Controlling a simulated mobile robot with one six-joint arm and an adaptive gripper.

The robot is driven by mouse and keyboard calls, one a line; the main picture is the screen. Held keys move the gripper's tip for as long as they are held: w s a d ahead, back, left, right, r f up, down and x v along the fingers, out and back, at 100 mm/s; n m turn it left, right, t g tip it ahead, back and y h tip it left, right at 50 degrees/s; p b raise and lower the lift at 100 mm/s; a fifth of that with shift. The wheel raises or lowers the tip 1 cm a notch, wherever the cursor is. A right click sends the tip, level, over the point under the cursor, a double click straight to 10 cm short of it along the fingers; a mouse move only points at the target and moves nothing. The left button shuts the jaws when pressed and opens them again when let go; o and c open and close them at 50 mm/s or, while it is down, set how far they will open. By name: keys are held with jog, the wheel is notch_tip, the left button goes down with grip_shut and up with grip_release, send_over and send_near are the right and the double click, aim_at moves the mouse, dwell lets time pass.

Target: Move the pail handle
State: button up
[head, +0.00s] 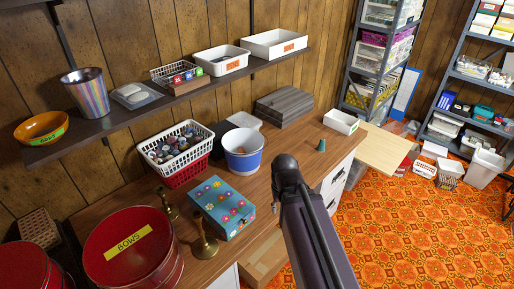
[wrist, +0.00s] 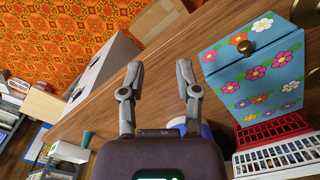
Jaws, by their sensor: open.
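The pail (head: 243,163), blue with a white upper band, stands upright on the wooden counter, behind the flowered box. Its handle cannot be made out in the head view. In the wrist view only a blue and white piece of the pail (wrist: 206,132) shows beside my gripper's right finger base; the rest is hidden behind the gripper body. My gripper (wrist: 158,69) is open, with its two fingers spread and nothing between them but a view of the counter. In the head view my dark arm reaches over the counter's front edge, right of the pail, and its fingers cannot be made out.
The flowered blue box (head: 222,207) and brass candlesticks (head: 204,240) stand in front of the pail. A white basket on a red one (head: 186,174) is at its left. A small green thimble-like object (head: 321,145) stands right, with bare counter (head: 296,139) around it.

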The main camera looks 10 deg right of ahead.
jog(key=shift+a, duration=0.3)
jog(key=shift+w, duration=0.1)
jog(key=w+f+m+t+y+b, duration=0.35)
jog(key=w+y+b, duration=0.5)
jog(key=w, duration=0.35)
jog(key=w+d+r+m+t+y+b, duration=0.3)
jog(key=w+d+r+t+y+b, duration=0.2)
jog(key=w+d, duration=0.4)
jog(key=shift+w+d+r+t+y+b, duration=0.25)
jog(key=shift+d+t+y+b, duration=0.3)
jog(key=shift+d+b, duration=0.4)
